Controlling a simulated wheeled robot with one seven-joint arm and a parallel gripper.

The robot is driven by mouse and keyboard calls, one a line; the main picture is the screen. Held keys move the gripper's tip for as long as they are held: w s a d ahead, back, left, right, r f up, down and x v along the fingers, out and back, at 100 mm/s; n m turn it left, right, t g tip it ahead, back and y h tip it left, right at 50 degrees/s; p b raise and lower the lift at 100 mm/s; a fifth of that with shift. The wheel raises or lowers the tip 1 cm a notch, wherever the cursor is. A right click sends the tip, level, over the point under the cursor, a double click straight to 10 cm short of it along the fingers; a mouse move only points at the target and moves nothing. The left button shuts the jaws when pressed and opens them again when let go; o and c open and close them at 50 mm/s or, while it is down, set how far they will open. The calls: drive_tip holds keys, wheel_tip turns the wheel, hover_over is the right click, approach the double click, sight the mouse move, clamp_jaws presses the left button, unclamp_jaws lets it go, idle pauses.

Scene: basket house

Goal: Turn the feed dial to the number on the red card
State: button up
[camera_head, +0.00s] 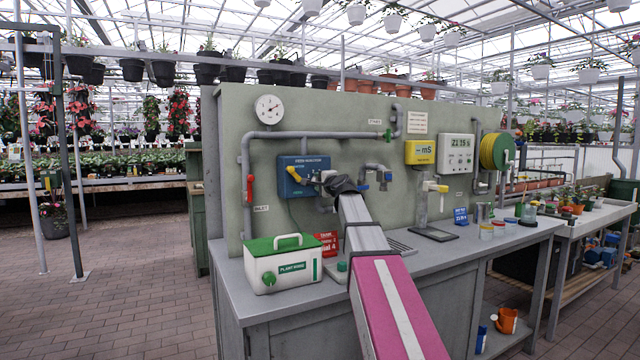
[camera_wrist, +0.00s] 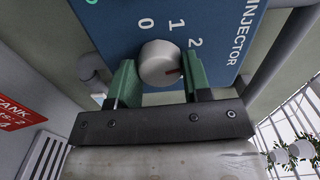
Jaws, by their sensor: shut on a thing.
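The feed dial (camera_wrist: 158,64) is a round grey-white knob on a blue injector box (camera_head: 297,180). In the wrist view a small red mark shows at the knob's lower right, close to the right finger. The numbers 0, 1 and 2 show on the blue face around it; any further numbers are hidden. My gripper (camera_wrist: 160,80), with green fingers, is shut on the knob, one finger on each side. The red card (camera_head: 327,243) stands on the bench; its last line reads "dial 4". Its edge shows in the wrist view (camera_wrist: 14,113).
A green-and-white plant food box (camera_head: 288,265) stands on the bench left of my arm. Grey pipes (camera_head: 246,185) with a red lever run beside the blue box. A tap with a blue handle (camera_head: 380,175) is to its right, and a yellow mS meter (camera_head: 420,152) hangs farther right.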

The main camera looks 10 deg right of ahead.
drive_tip(key=shift+m, duration=7)
drive_tip(key=o, duration=0.9)
drive_tip(key=shift+s, duration=0.15)
drive_tip(key=v, duration=1)
drive_tip(key=shift+s+d, duration=0.1)
drive_tip(key=shift+s, duration=0.2)
